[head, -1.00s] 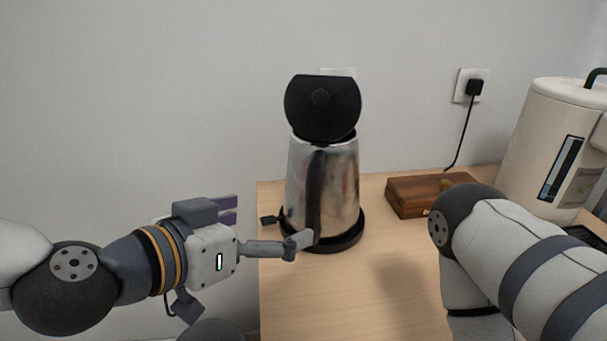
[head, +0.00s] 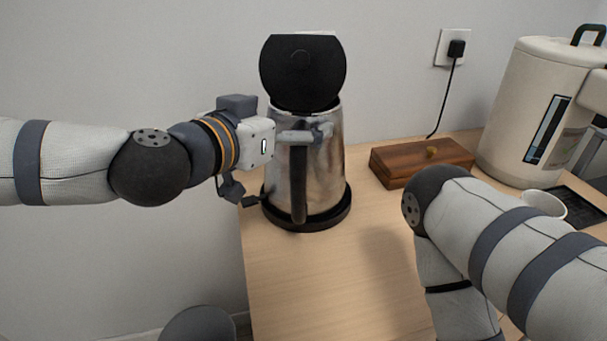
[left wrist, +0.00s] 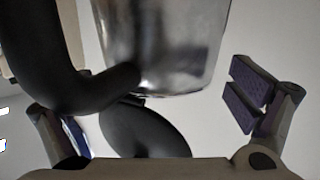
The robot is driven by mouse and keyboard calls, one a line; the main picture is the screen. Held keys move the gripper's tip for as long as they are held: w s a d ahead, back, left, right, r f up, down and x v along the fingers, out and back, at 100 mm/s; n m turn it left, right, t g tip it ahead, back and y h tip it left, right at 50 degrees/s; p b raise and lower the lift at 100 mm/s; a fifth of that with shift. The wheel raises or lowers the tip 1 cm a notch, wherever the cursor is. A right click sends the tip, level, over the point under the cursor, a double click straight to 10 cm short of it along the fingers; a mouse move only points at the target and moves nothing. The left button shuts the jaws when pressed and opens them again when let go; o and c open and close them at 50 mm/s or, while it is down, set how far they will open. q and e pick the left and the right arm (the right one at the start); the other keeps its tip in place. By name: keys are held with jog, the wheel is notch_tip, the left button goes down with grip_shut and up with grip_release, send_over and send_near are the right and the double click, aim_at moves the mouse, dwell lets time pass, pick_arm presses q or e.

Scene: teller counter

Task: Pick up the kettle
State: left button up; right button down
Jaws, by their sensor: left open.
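The kettle (head: 328,165) has a shiny steel body, a black handle and a raised black lid (head: 303,72). It stands upright on its black base (head: 308,222) at the counter's left end. Its handle (head: 299,190) faces me. My left gripper (head: 308,133) is open at the handle's upper part, with a finger in front of it. In the left wrist view the steel body (left wrist: 175,40) lies beyond the open fingers (left wrist: 158,112). The handle (left wrist: 50,75) overlaps the left finger there; contact is unclear. My right gripper is out of view.
A brown wooden box (head: 420,163) is right of the kettle. A cream water dispenser (head: 530,110) and a white cup (head: 545,204) stand further right. A plug (head: 456,48) sits in the wall socket. My right arm covers the counter's front right.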

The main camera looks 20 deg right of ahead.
pick_arm(q)
jog(key=shift+s+a, duration=0.15)
jog(key=shift+a, duration=0.05)
jog(key=c, duration=2)
grip_shut()
jog(key=shift+d+f, duration=0.1)
jog(key=shift+r, duration=0.2)
